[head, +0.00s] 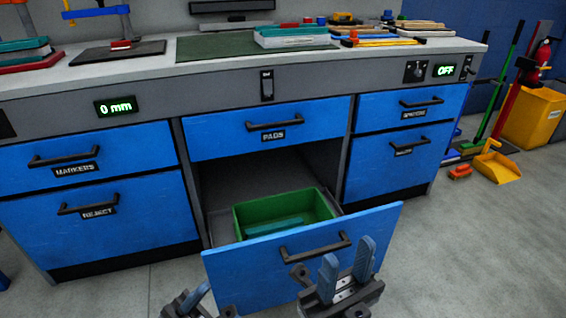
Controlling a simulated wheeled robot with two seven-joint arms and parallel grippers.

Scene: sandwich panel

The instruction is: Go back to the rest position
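My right gripper (346,272) is at the bottom centre-right, in front of the open lower middle drawer (240,272). Its two blue-grey fingers stand apart with nothing seen between them, so it is open. The fingers overlap the right part of the drawer front in the picture; I cannot tell whether they touch it. My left gripper (193,300) shows only in part at the bottom edge, left of the right one. The drawer handle (315,246) is just behind the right gripper's left side.
The pulled-out drawer holds a green bin (285,213) with a teal piece (275,228) inside. Blue cabinet drawers stand closed on both sides. The worktop (160,72) carries boards and tools. A yellow dustpan (496,166) and bucket (535,117) stand at right. The floor at lower right is clear.

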